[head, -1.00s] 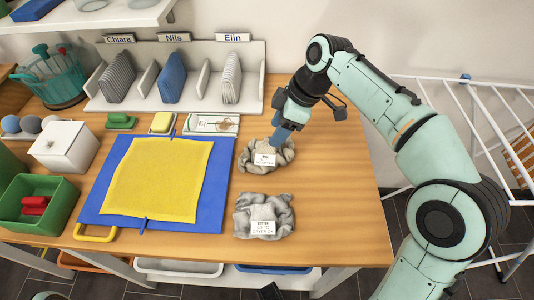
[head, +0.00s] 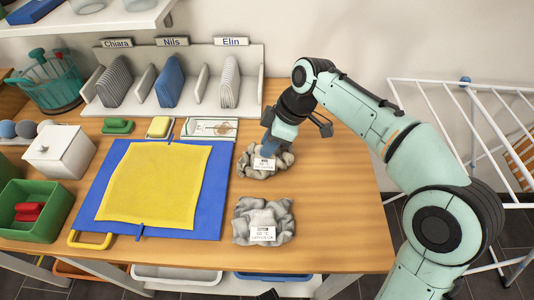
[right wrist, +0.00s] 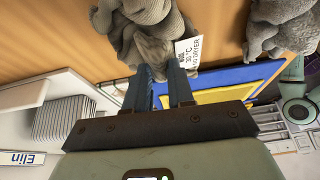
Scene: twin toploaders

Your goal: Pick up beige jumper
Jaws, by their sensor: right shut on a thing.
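Two crumpled grey-beige jumpers with white tags lie on the wooden table. The far jumper (head: 259,172) has a tag that reads wool, 30 °C, no dryer in the right wrist view, where this jumper (right wrist: 155,50) sits at the top middle. The near jumper (head: 263,214) has a tag that looked like cotton in the earlier head view. My right gripper (head: 268,150) points down into the far side of the far jumper. In the right wrist view its fingers (right wrist: 162,76) are shut on a fold of the cloth, still at table level.
A blue board (head: 224,200) with a yellow cloth (head: 155,185) lies left of the jumpers. Behind stands a grey divider rack (head: 200,100) with folded clothes. A white drying rack (head: 450,110) stands right of the table. The table's right side is bare.

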